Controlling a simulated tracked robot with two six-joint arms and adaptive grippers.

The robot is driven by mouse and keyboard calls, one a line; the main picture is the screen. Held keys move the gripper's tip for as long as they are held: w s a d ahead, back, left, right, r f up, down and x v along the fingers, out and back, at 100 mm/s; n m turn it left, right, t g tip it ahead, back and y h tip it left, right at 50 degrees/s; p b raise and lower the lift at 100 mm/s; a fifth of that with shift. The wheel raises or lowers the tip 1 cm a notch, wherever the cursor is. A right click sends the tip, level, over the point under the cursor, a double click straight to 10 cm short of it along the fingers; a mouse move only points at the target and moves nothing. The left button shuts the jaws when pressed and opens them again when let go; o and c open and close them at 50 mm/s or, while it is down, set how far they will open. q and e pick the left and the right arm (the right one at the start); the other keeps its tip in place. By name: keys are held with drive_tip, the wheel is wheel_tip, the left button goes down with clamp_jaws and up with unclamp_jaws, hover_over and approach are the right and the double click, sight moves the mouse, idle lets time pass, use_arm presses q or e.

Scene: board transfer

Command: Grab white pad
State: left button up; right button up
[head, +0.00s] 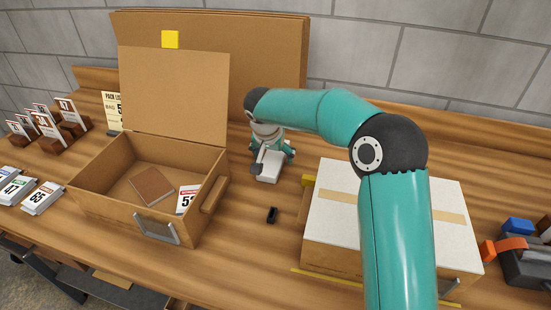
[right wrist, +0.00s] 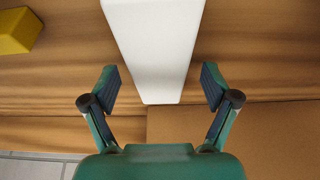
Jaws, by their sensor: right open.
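The white pad (head: 269,172), a small white block, lies on the wooden bench between the open cardboard box and the closed white-topped box. My right gripper (head: 268,146) is over its far part and partly hides it in the head view. In the right wrist view the white pad (right wrist: 155,45) extends from the top edge down between the two fingers. My right gripper (right wrist: 160,85) is open, with a visible gap to the pad on both sides. The fingers are not closed on anything. My left gripper is not in view.
The open cardboard box (head: 108,198) holds a brown notebook and a number card. The white-topped box (head: 328,225) stands to the right, partly behind my arm. A small black object (head: 272,215) lies in front of the pad. Large cardboard sheets (head: 270,50) lean behind.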

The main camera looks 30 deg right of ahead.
drive_tip(key=c, duration=1)
